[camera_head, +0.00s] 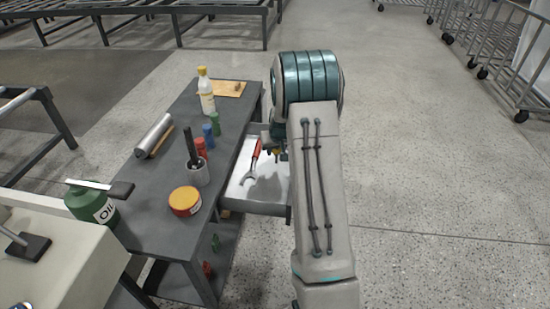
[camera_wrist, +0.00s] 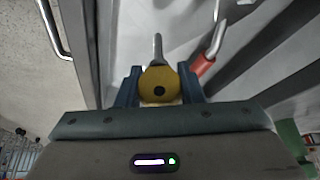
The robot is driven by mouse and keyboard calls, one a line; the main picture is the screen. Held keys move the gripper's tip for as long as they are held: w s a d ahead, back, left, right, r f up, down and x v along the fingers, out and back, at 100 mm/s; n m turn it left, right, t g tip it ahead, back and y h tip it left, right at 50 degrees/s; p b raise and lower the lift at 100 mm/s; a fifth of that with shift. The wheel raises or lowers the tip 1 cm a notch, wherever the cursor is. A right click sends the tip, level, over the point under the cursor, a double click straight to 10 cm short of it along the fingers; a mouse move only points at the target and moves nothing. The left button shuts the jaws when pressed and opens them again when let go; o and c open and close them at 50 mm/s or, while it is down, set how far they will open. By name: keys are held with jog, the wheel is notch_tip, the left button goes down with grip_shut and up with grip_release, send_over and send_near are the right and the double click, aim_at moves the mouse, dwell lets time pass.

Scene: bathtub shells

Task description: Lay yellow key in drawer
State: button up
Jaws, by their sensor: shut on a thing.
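The yellow key (camera_wrist: 158,84) is between the two blue fingers of my gripper (camera_wrist: 160,88) in the wrist view. Its round yellow head with a dark hole faces the camera, and its grey shaft points away over the drawer. In the head view my arm hides most of my gripper (camera_head: 279,152), and only a bit of yellow shows there. My gripper is shut on the key. The drawer (camera_head: 263,207) is pulled out from the grey workbench, its pale floor visible. A red-handled wrench (camera_head: 252,165) lies in the drawer, and its red handle (camera_wrist: 203,65) is right of the key in the wrist view.
The workbench (camera_head: 150,215) bears a yellow-and-red tin (camera_head: 185,201), a grey cup (camera_head: 196,172), coloured cylinders, a bottle (camera_head: 206,92) and a metal roll (camera_head: 154,135). A green oil can (camera_head: 90,205) stands at the left. The floor right of my arm is clear.

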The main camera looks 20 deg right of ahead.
aim_at(277, 154)
jog(key=shift+f, duration=1.65)
jog(key=shift+f+b, duration=0.25)
jog(key=shift+b, duration=0.05)
jog(key=o, duration=1)
jog(key=shift+r, duration=0.1)
jog(key=shift+r, duration=0.1)
